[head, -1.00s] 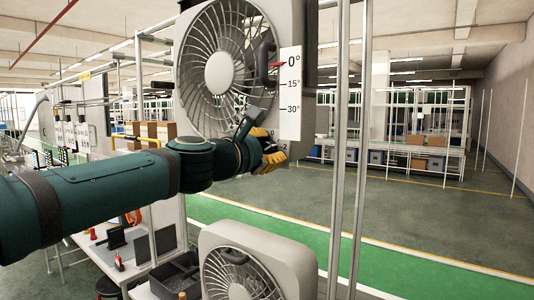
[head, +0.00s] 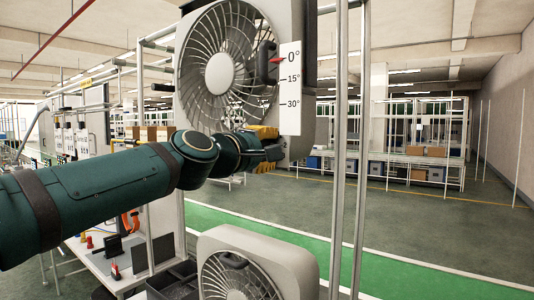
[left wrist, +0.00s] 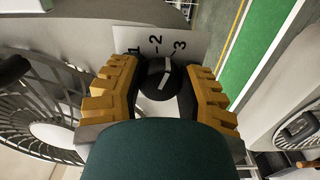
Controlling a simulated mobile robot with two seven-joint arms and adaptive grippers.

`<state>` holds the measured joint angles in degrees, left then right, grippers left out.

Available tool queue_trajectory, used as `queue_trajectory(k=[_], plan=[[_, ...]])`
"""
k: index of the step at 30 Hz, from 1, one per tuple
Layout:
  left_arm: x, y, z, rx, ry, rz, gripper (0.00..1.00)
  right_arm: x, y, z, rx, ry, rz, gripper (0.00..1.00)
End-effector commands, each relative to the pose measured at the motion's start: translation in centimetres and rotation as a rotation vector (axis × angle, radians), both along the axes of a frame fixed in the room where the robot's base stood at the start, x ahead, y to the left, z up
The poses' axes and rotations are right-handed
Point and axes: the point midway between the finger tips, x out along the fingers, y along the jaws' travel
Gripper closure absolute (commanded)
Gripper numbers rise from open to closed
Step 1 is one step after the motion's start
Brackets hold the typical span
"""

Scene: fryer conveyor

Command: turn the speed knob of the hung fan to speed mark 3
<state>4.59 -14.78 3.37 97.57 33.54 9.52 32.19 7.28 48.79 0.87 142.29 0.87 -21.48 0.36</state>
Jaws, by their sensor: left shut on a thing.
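The hung fan (head: 222,73) is upright in the head view, with its grille facing me. My left gripper (head: 274,152) is at the lower right corner of its housing. In the left wrist view the round black speed knob (left wrist: 163,80) sits between the yellow fingers of my left gripper (left wrist: 164,92), which are shut on it. A white line on the knob slants to the upper right, roughly toward the 3. The white dial plate (left wrist: 150,36) shows marks 1, 2 and 3 above the knob; the 1 is partly covered by the left finger. My right gripper is in neither view.
An angle scale (head: 290,88) with a red pointer near 0° is on the hung fan's right side. A second fan (head: 255,262) stands below. Metal posts (head: 338,150) rise just right of the hung fan. A workbench (head: 120,270) is at lower left.

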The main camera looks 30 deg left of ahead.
Motion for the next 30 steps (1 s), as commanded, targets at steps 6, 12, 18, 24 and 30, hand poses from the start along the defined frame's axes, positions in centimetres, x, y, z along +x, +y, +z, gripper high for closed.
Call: queue_trajectory(k=[6,12,18,24,30], plan=[[-0.04,-0.14,0.11,0.111,-0.013,-0.001,0.99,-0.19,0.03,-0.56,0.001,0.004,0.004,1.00],[-0.03,-0.15,0.11,0.165,-0.016,-0.001,0.99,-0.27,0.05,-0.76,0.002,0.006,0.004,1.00],[-0.01,-0.17,0.08,0.182,-0.017,-0.002,0.99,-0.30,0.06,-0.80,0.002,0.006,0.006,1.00],[0.00,-0.18,0.05,0.182,-0.016,-0.002,0.99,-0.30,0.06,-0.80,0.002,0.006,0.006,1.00],[0.01,-0.18,0.00,0.181,-0.015,-0.003,0.33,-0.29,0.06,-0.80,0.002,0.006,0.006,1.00]])
